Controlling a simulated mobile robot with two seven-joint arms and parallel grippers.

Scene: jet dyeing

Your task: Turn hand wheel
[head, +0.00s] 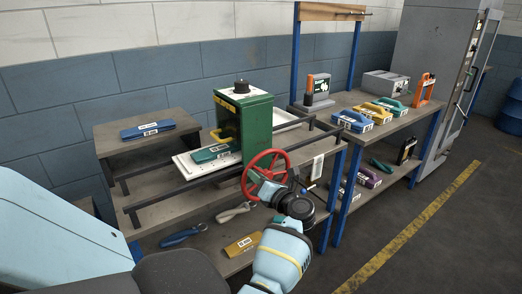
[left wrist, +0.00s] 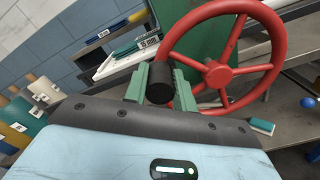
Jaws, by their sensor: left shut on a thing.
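The red hand wheel (head: 246,187) is mounted on the front of a green machine housing (head: 257,130) on the near bench. It fills the upper right of the left wrist view (left wrist: 216,74), with its spokes and hub showing. A black handle (left wrist: 158,86) is at the left side of its rim there. My left gripper (head: 268,189) is at the wheel in the head view. In the left wrist view its two green fingers (left wrist: 160,74) are on either side of the black handle, shut on it. In the head view the handle is hidden by my gripper. My right gripper is not in view.
Dark rails (head: 160,196) run along the near bench beside the housing. A blue case (head: 147,130) and a teal case (head: 211,153) lie to the left. Tools lie on the shelf below. A second bench (head: 385,131) with several cases stands to the right; the floor beyond is clear.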

